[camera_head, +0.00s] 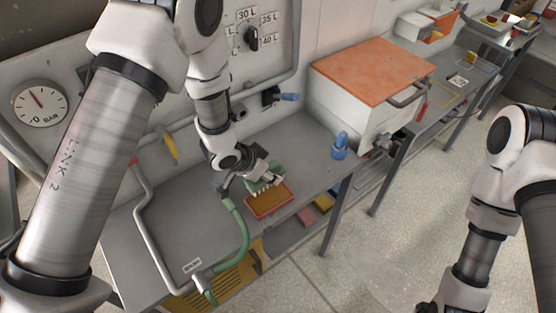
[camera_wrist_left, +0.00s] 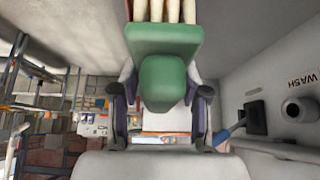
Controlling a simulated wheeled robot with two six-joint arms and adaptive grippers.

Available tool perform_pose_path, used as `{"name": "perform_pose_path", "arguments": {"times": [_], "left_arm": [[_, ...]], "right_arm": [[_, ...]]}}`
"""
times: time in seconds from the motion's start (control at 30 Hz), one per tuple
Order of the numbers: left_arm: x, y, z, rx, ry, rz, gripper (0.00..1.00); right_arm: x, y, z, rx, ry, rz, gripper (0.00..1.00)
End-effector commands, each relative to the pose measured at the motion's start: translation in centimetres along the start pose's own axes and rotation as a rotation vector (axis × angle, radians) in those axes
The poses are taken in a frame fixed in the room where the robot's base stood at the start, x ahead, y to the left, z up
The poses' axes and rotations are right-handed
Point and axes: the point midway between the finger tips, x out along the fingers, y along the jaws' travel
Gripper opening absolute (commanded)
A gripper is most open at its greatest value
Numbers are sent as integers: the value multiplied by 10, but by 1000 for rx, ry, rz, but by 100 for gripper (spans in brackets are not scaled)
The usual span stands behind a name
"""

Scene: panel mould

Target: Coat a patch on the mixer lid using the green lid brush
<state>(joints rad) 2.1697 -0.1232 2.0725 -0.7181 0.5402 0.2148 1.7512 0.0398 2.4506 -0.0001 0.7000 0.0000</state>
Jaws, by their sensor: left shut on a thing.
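My left gripper (camera_head: 250,178) is shut on the green lid brush (camera_head: 268,176). The brush is just above or at a red tray (camera_head: 266,212) with a yellow-brown inside; I cannot tell if the bristles touch it. In the left wrist view the brush's green body (camera_wrist_left: 163,45) sits between the fingers of my left gripper (camera_wrist_left: 163,95), pale bristles at the top edge. The mixer lid (camera_head: 372,68) is a flat orange-red top on a white box to the right, apart from the brush. My right gripper is outside the picture.
A blue bottle-like thing (camera_head: 340,146) stands on the grey bench between tray and mixer. A green hose (camera_head: 243,235) curves near the left gripper. A wall panel with a dial (camera_head: 251,38) is behind. The bench's front edge lies close to the tray.

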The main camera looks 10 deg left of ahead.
Motion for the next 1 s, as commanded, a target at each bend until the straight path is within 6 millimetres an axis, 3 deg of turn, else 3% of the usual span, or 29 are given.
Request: {"name": "perform_pose_path", "arguments": {"times": [0.53, 1.0], "left_arm": [[49, 1, 32, 17, -1, 9, 17], [51, 1, 33, 16, -1, 9, 17]], "right_arm": [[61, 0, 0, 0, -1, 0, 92], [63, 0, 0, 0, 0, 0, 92]]}}
